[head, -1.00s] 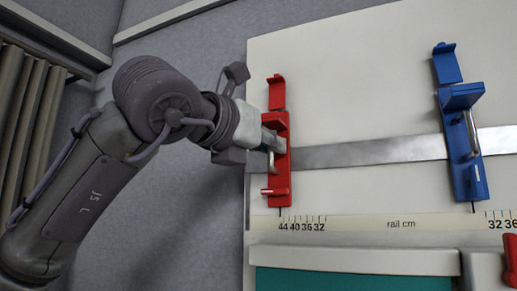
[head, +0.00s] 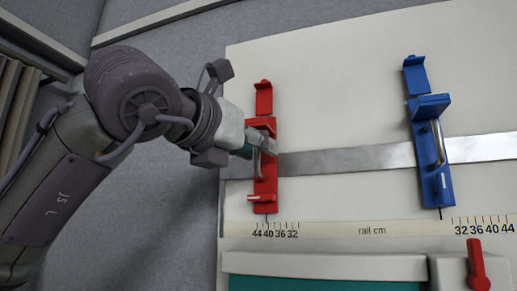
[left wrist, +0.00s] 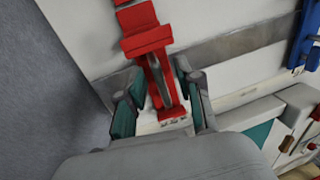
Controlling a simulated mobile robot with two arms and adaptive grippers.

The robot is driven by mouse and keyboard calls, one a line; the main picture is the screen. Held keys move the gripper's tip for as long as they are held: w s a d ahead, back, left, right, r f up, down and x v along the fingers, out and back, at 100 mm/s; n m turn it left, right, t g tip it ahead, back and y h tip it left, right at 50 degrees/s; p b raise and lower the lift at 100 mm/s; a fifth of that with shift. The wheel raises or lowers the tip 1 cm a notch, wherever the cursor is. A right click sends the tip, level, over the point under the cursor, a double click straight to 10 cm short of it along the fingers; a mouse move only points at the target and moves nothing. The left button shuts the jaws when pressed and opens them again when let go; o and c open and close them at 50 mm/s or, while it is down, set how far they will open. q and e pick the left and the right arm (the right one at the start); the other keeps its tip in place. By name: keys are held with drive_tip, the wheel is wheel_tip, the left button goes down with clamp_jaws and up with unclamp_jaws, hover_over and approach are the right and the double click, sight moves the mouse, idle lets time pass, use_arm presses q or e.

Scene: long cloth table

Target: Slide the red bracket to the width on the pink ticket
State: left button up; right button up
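The red bracket (head: 265,190) stands across the metal rail at its left end. Its lower pointer is close to the 40 mark on the left scale (head: 275,228). My left gripper (head: 262,142) is at the bracket's metal handle in the head view. In the left wrist view its two fingers (left wrist: 160,90) stand apart, one on either side of the red bracket (left wrist: 147,40) and its handle. I cannot tell whether a finger touches it. The blue bracket (head: 432,150) stands farther right on the rail (head: 345,161). The pink ticket and my right gripper are not visible.
The pale board (head: 340,90) is clear between the brackets. Below the scale strip is a teal-topped tray (head: 320,281), with a red lever-like part (head: 477,265) on a pale block at its right. A grey partition lies to the left.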

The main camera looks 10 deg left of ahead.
use_arm(q)
drive_tip(key=v, duration=1)
drive_tip(key=shift+s+a, duration=0.2)
drive_tip(key=shift+s, duration=0.15)
